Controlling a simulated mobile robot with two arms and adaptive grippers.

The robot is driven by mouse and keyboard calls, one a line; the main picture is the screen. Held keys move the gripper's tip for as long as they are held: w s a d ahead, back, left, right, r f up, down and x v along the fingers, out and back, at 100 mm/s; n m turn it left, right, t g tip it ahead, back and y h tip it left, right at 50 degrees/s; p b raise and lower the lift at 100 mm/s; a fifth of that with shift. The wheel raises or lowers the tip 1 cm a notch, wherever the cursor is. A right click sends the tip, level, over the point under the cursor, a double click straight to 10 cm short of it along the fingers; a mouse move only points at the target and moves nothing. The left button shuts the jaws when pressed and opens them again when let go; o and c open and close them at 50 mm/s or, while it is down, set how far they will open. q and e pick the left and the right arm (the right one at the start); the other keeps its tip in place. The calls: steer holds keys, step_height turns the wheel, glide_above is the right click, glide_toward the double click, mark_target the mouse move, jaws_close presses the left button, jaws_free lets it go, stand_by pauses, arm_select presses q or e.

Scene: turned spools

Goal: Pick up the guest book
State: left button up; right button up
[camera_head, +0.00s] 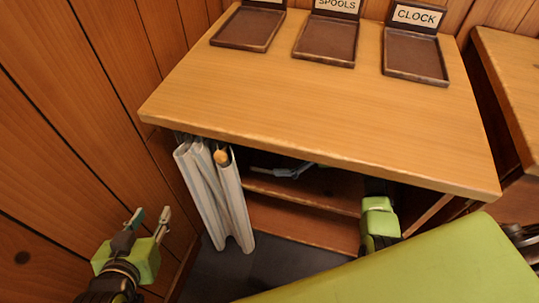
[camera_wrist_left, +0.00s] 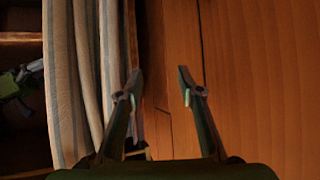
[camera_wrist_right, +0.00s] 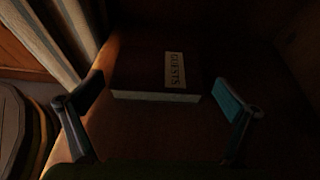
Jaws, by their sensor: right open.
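The guest book (camera_wrist_right: 140,72) is dark red with a pale label reading GUESTS. In the right wrist view it lies flat on a wooden shelf (camera_wrist_right: 150,130) inside the cabinet. My right gripper (camera_wrist_right: 160,104) is open, its two fingers spread to either side in front of the book, not touching it. In the head view the right arm reaches under the tabletop and its fingers are mostly hidden; the book is not clearly visible there. My left gripper (camera_head: 150,224) is open and empty at the lower left, beside the wood-panelled wall; it also shows in the left wrist view (camera_wrist_left: 158,85).
The wooden tabletop (camera_head: 300,105) overhangs the shelves. On it stand an unreadable tray (camera_head: 247,45), a SPOOLS tray (camera_head: 325,55) and a CLOCK tray (camera_head: 418,65). A striped curtain (camera_head: 234,200) hangs at the cabinet's left. A green surface (camera_head: 420,265) fills the lower right.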

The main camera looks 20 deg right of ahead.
mark_target(269, 155)
steer(key=b+x, duration=0.1)
steer(key=x, duration=0.3)
steer(key=shift+a+b, duration=0.25)
steer(key=shift+b, duration=0.15)
steer(key=shift+a, duration=0.1)
arm_select(q)
steer(key=w+d+r+t+h, duration=0.1)
steer(key=w+r+t, duration=0.3)
steer(key=r, duration=0.5)
steer(key=shift+w+d+r+t+h, duration=0.2)
steer(key=shift+d+t+h, duration=0.1)
steer(key=shift+d+t, duration=0.4)
arm_select(e)
steer(key=shift+r, duration=0.1)
steer(key=c, duration=1.1)
